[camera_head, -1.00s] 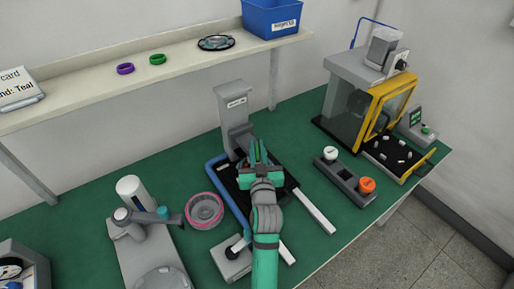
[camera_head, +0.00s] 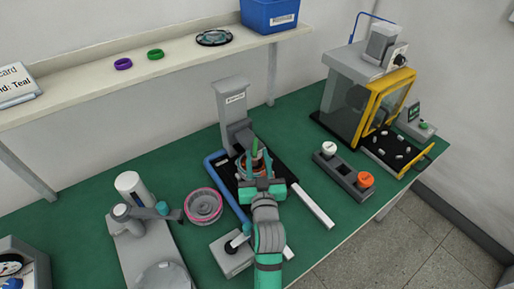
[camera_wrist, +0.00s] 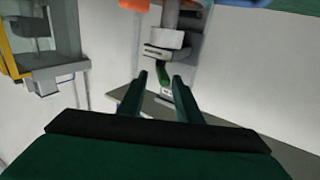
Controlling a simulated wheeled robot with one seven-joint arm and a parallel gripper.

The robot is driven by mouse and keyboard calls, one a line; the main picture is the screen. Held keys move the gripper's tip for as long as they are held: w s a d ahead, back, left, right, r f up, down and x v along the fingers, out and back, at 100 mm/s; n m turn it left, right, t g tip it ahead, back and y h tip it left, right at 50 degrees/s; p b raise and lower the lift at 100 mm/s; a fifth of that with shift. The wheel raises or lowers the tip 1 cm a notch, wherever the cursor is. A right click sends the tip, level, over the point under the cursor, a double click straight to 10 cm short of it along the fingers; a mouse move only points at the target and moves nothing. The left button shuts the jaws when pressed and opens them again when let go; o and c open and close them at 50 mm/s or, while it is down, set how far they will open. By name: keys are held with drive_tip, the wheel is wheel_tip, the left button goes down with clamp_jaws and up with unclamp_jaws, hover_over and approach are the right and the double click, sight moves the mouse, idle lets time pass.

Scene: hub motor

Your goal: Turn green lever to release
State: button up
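The green lever (camera_head: 255,147) stands up at the front of the grey press-like station (camera_head: 235,110) in the middle of the table. It also shows in the wrist view as a small green piece (camera_wrist: 163,75) under a grey clamp-like part (camera_wrist: 166,52). My gripper (camera_head: 257,163) is just in front of the lever, with its two fingers apart. In the wrist view my gripper (camera_wrist: 161,78) is open, and the lever shows beyond and between the fingertips. I cannot tell whether a finger touches it. An orange-brown round part (camera_head: 245,163) shows partly behind my fingers.
A pink-rimmed grey ring part (camera_head: 203,206) and a grey fixture with a teal-tipped arm (camera_head: 140,235) are at left. A block with white and orange knobs (camera_head: 343,175) and a yellow-framed machine (camera_head: 368,100) are at right. A shelf (camera_head: 110,90) runs along the back.

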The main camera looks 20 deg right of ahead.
drive_tip(key=s, duration=0.4)
drive_tip(key=shift+s+a, duration=0.25)
drive_tip(key=shift+a, duration=0.15)
drive_tip(key=shift+w, duration=0.1)
